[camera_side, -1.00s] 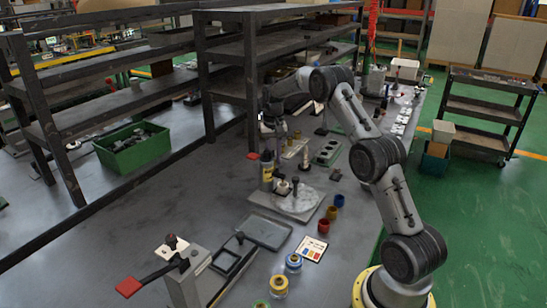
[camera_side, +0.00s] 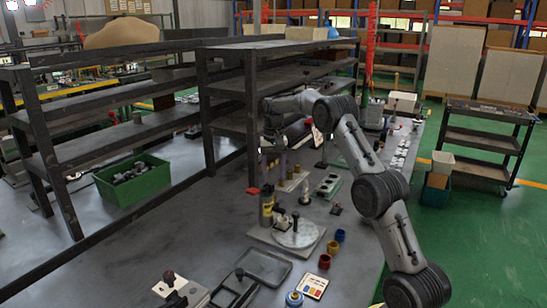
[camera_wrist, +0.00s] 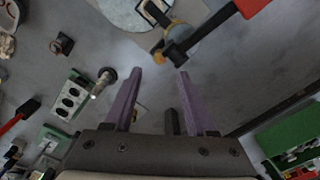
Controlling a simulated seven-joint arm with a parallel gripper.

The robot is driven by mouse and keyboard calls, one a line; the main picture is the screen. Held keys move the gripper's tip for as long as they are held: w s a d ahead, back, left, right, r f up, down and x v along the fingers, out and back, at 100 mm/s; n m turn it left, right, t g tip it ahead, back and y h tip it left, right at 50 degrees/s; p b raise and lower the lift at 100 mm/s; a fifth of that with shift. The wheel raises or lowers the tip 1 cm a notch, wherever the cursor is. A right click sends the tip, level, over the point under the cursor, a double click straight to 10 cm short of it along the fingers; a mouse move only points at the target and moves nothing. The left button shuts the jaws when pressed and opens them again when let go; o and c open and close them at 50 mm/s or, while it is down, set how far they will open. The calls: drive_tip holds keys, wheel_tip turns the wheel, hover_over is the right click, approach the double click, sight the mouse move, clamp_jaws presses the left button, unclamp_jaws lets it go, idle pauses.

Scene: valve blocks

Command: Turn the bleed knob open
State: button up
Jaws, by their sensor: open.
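My gripper (camera_wrist: 158,72) has its two purple fingers spread, with nothing between them. In the wrist view a red-handled lever (camera_wrist: 252,6) with a black hub and yellow ring lies above and right of the fingertips. It looks like the part on the yellow-banded cylinder (camera_side: 267,208) in the side view. A post with a dark round cap (camera_wrist: 103,82) stands left of the left finger, apart from it. A small dark knob on a square base (camera_wrist: 62,43) is farther left. I cannot tell which of these is the bleed knob.
A pale round plate (camera_wrist: 122,12) lies ahead at the wrist view's top. A green block with three holes (camera_wrist: 70,98) is at left. A green bin (camera_wrist: 290,140) is at right. Dark shelving (camera_side: 205,105) stands close behind my gripper in the side view.

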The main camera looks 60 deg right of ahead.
wheel_tip(320, 180, up, 7)
idle(0.3)
drive_tip(key=f+m, duration=0.3)
drive_tip(key=f, duration=0.1)
drive_tip(key=f+m, duration=0.3)
drive_tip(key=f, duration=0.2)
drive_tip(key=f+m, duration=0.3)
drive_tip(key=f, duration=0.2)
drive_tip(key=shift+d, duration=0.2)
idle(0.4)
clamp_jaws()
